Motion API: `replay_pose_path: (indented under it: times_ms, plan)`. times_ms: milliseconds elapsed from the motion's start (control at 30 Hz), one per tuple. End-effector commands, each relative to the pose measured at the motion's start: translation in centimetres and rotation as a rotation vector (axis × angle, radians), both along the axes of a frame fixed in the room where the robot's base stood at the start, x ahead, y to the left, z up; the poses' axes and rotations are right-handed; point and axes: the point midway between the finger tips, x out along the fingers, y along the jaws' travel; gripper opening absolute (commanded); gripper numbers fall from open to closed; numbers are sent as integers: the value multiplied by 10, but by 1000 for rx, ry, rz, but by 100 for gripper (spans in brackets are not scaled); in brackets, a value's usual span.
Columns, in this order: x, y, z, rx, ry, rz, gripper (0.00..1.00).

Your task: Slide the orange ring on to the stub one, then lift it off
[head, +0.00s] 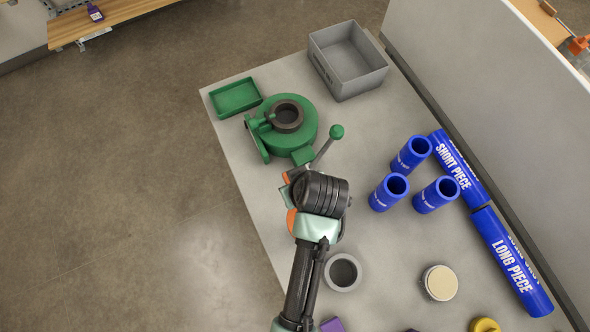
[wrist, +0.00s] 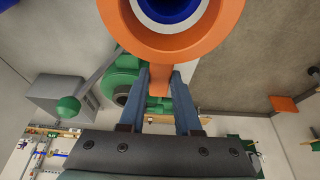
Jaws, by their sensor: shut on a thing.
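The orange ring (wrist: 172,51) fills the top of the wrist view and is cut off by its edge. My gripper (wrist: 160,77) is shut on the ring's orange tab. A blue round thing with a pale rim shows inside the ring's opening; I cannot tell whether it is a stub or how deep it sits. In the head view my wrist hides most of the ring, and a bit of orange (head: 291,220) shows beside it. Three upright blue stubs, at the back (head: 411,155), left (head: 388,192) and right (head: 436,195), stand to the right; their labels are too small to read.
A green machine with a lever (head: 296,119) stands beyond my wrist. A green tray (head: 236,97) and grey bin (head: 347,61) are at the back. Two long blue pipes (head: 509,262) lie along the right panel. A grey cup (head: 343,272) and pale-topped cylinder (head: 440,283) stand nearer.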

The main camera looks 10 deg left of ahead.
Motion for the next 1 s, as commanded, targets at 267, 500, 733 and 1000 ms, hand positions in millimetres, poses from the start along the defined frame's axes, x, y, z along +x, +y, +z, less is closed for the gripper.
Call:
replay_pose_path:
  times_ms: [267,500,733,1000]
  plan:
    - [0,0,-1,0,0,0,0]
    - [0,0,-7,1,-1,0,0]
    - [0,0,-13,0,0,0,0]
    - [0,0,-20,0,0,0,0]
